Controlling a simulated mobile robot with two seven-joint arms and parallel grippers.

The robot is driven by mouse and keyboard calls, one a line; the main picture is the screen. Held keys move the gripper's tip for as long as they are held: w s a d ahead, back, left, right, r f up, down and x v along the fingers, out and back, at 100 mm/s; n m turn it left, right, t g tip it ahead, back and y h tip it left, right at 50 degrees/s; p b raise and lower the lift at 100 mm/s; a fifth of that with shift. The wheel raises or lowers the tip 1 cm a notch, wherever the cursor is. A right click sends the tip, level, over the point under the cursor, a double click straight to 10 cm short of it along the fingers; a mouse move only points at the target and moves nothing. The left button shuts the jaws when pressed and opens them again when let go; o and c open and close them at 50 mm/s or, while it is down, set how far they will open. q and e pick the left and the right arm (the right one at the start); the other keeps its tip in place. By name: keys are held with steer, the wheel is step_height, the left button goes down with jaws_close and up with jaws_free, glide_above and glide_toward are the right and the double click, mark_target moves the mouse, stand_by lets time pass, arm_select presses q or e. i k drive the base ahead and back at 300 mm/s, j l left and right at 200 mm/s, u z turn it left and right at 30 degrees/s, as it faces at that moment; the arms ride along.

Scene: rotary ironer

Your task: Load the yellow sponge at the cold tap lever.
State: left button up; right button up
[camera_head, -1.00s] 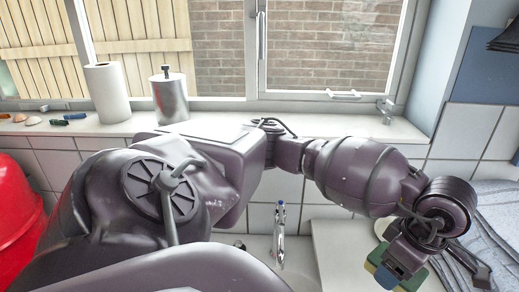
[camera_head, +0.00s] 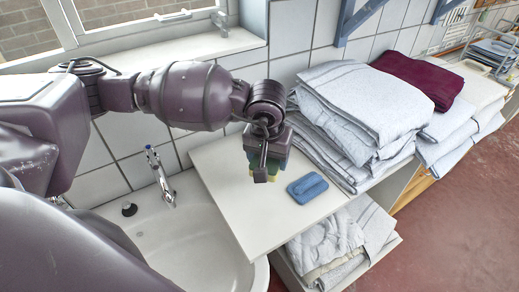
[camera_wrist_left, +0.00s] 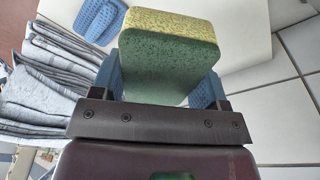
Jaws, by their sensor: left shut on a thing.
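My left gripper (camera_head: 262,162) is shut on the yellow sponge (camera_wrist_left: 165,22), which has a green face (camera_wrist_left: 168,68). In the left wrist view the sponge sits between two blue finger pads. In the head view only small parts of the sponge show behind the gripper, above the white board. The tap (camera_head: 160,178) with a blue-marked lever top (camera_head: 150,150) stands at the sink's back edge, left of the gripper and apart from it. My right gripper is not in view.
The white sink (camera_head: 185,240) lies left of the white board (camera_head: 235,205). A blue item (camera_head: 307,187) lies on the board, right of the gripper. Folded grey towels (camera_head: 360,110) and a maroon cloth (camera_head: 418,78) are stacked to the right. A tiled wall stands behind.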

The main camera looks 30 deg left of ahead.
mark_target(149, 150)
steer(key=l+u, duration=0.75)
steer(key=l, duration=0.25)
steer(key=l+u, duration=0.4)
steer(key=k+l+u, duration=0.1)
steer(key=l+u, duration=0.3)
steer(key=l, duration=0.15)
